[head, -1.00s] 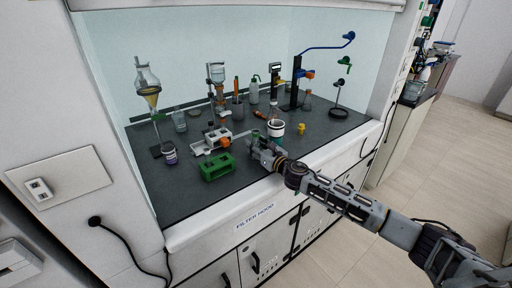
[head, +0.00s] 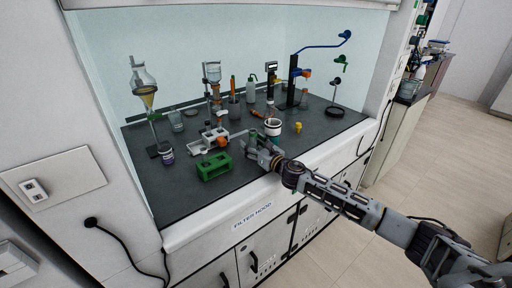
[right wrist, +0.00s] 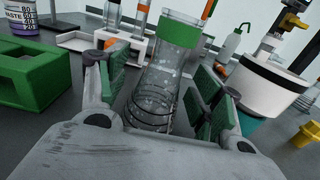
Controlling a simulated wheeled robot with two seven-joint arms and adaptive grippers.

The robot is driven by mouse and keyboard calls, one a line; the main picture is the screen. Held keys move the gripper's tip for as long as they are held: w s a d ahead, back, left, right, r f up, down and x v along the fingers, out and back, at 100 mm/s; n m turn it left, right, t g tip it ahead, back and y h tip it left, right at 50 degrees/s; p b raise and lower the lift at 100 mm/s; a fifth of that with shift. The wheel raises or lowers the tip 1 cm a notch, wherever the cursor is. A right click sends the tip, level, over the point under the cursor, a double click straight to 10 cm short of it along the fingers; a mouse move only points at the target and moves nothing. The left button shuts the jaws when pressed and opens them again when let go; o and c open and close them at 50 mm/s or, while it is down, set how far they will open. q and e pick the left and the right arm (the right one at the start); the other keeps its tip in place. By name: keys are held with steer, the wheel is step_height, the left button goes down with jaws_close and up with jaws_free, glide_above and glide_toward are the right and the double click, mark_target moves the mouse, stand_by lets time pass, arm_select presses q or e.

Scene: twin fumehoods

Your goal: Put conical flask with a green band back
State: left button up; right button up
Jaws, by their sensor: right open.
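The conical flask with a green band (right wrist: 163,75) stands upright between the fingers of my right gripper (right wrist: 155,95) in the right wrist view. It is clear glass, and its green band (right wrist: 179,32) is near the top. The fingers are open with green pads on either side of the flask; the left pad is close to the glass. In the head view my right gripper (head: 262,151) is low over the front of the dark hood worktop, and the flask is small and partly hidden there. My left gripper is not in view.
A green rack (head: 214,167) stands left of the gripper, with a white holder (head: 207,140) behind it. A white-rimmed vessel (head: 272,127) and a small yellow object (head: 298,127) are to the right. Stands and glassware fill the back. The worktop (head: 185,197) is bare at front left.

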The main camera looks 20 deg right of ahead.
mark_target(256, 146)
steer(key=shift+r, duration=0.1)
steer(key=shift+v, duration=3.05)
steer(key=shift+b+v, duration=0.35)
steer(key=shift+v, duration=0.55)
steer(key=shift+b+v, duration=0.3)
steer(key=shift+v, duration=1.65)
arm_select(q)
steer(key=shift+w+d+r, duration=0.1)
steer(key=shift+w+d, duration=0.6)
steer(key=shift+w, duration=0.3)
arm_select(e)
steer(key=shift+s+r, duration=0.1)
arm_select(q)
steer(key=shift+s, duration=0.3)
